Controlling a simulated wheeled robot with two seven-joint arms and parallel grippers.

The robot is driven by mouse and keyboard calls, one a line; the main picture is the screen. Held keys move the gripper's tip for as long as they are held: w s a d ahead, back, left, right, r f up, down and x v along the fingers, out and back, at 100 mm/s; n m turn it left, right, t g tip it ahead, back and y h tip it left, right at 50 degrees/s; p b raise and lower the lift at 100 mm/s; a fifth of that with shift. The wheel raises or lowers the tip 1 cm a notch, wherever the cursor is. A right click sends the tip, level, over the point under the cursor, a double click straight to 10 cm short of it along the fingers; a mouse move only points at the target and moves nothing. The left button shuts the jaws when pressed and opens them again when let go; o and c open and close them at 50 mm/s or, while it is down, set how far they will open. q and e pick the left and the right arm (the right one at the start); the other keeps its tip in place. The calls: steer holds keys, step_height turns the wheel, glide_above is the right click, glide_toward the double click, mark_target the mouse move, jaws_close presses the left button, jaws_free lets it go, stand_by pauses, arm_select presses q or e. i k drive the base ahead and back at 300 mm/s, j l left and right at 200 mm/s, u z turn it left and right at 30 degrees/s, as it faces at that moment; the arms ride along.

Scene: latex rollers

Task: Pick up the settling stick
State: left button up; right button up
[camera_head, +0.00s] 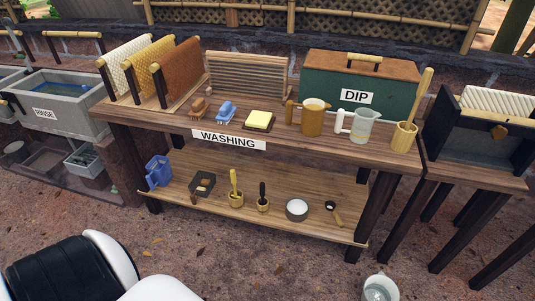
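A tall wooden stick (424,95) stands upright, leaning slightly right, in a yellow cup (403,137) at the right end of the washing table's top. It looks like the settling stick, though no label shows on it. The cup hides its lower end. On the lower shelf, a yellow-handled tool (234,184) and a dark-handled tool (262,192) stand in small yellow cups. Neither of my grippers is in view. A white and black part, probably mine, shows at the bottom left, away from the table.
A clear measuring jug (362,126) and a tan mug (313,118) stand left of the stick's cup. The green DIP box (340,84) is behind them. A dark stand (468,170) is close on the right. A clear jug (380,288) is at the bottom edge.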

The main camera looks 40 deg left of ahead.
mark_target(262, 185)
steer(key=u, duration=1.25)
